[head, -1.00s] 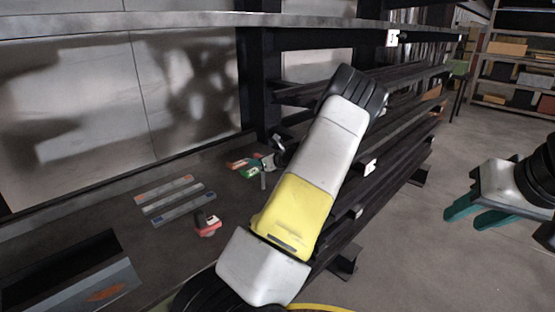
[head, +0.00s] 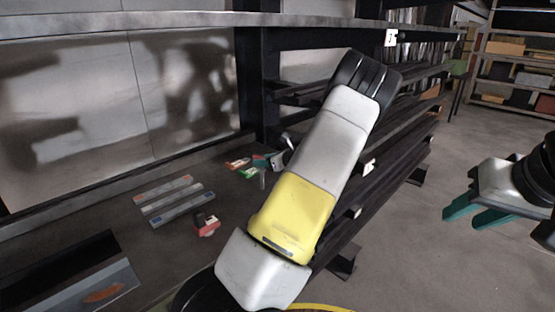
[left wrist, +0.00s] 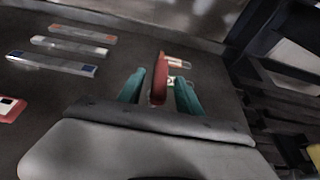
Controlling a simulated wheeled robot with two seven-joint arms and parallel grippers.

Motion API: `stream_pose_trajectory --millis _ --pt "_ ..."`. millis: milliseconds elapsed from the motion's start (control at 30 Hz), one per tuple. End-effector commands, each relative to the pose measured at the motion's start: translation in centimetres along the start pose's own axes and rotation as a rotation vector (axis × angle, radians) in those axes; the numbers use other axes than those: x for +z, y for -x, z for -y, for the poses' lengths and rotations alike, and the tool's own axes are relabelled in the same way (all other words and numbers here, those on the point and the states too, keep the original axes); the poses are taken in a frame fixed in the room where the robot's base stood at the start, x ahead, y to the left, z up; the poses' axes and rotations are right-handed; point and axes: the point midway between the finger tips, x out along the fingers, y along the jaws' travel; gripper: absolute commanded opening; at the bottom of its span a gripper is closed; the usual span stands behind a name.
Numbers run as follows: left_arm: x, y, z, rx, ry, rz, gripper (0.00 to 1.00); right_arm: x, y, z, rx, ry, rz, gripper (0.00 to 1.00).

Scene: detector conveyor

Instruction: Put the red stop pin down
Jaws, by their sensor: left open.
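The red stop pin (left wrist: 159,80) shows in the left wrist view as a narrow red piece between the two teal fingers of my left gripper (left wrist: 160,92). The fingers are spread, with gaps beside the red piece. Whether its far end rests on the dark surface is hard to tell. In the head view my left gripper is small and partly hidden behind my own arm, beside small red-orange (head: 238,163) and green (head: 248,173) pieces. My right gripper (head: 477,207) hangs empty over the floor at the right, its teal fingers apart.
Flat grey bars with blue and orange ends (head: 183,208) lie on the dark surface (head: 115,217). A red-and-black block (head: 207,223) lies near them. A tray (head: 100,285) stands at front left. Dark rack rails (head: 390,130) run behind my left arm.

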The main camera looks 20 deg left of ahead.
Motion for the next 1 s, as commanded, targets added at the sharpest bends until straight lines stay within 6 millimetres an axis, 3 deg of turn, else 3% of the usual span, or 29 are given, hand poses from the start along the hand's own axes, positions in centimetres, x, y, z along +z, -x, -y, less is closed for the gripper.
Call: stream_pose_trajectory --millis 200,467,567,733,867,1000 --pt "0.0 4.6 0.0 -0.001 0.001 -0.002 0.42 0.0 0.0 0.0 0.0 0.0 0.0 0.36" --pt "0.0 7.0 -0.4 0.008 0.021 -0.014 0.42 0.0 0.0 0.0 0.0 0.0 0.0 0.36" --pt "0.2 7.4 -2.1 0.043 0.123 -0.078 0.42 0.0 0.0 0.0 0.0 0.0 0.0 0.36" --pt "0.1 10.1 -7.2 0.167 0.486 -0.305 0.42 0.0 0.0 0.0 0.0 0.0 0.0 0.36" --pt "0.1 14.1 -10.8 0.278 0.796 -0.499 0.42 0.0 0.0 0.0 0.0 0.0 0.0 0.36" --pt "0.6 19.3 -14.0 0.395 1.104 -0.694 0.42 0.0 0.0 0.0 0.0 0.0 0.0 0.36"
